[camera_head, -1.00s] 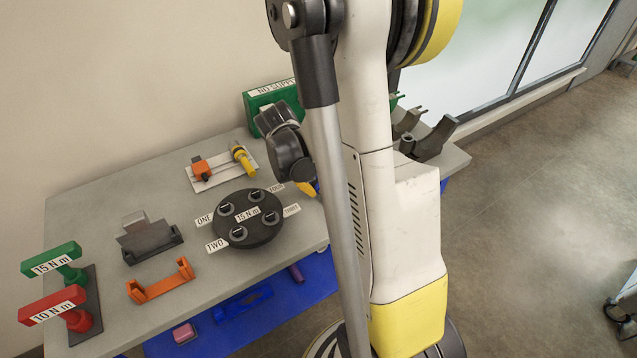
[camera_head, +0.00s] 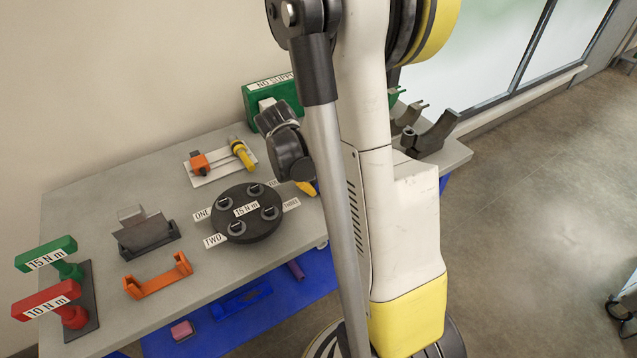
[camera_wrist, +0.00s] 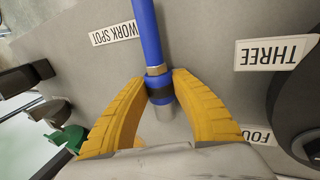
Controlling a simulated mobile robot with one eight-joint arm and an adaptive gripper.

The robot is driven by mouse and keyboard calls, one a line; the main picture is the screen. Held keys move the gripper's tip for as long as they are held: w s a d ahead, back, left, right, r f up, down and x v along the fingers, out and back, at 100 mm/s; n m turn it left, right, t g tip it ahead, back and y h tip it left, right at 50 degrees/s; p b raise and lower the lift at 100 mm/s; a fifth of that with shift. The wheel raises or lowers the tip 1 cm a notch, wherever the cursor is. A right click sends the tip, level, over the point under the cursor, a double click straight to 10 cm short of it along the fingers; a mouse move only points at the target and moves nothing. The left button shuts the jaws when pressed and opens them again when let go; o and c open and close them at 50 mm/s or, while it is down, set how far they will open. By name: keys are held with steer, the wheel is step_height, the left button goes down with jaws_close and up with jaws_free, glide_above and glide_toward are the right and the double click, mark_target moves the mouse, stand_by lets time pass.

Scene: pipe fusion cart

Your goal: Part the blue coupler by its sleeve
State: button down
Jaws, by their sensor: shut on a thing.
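The blue coupler (camera_wrist: 158,89) shows in the wrist view between the fingertips of my gripper (camera_wrist: 159,84). It has a blue body with a dark band, a metal collar above it and a grey metal end below it. A blue hose (camera_wrist: 148,35) runs from the collar to the top of the picture. My gripper's two yellow fingers are shut on the coupler's banded blue part, one on each side. In the head view my own arm hides the coupler, and only a bit of a yellow finger shows past the arm.
A "WORK SPOT" label (camera_wrist: 117,29) lies near the hose. Red (camera_head: 48,300) and green (camera_head: 46,254) T-handles, an orange bracket (camera_head: 158,277) and a green box (camera_head: 262,97) stand on the grey table (camera_head: 85,196).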

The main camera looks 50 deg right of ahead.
steer(key=shift+f, duration=0.1)
steer(key=c, duration=1.1)
jaws_free()
steer(key=v, duration=1.2)
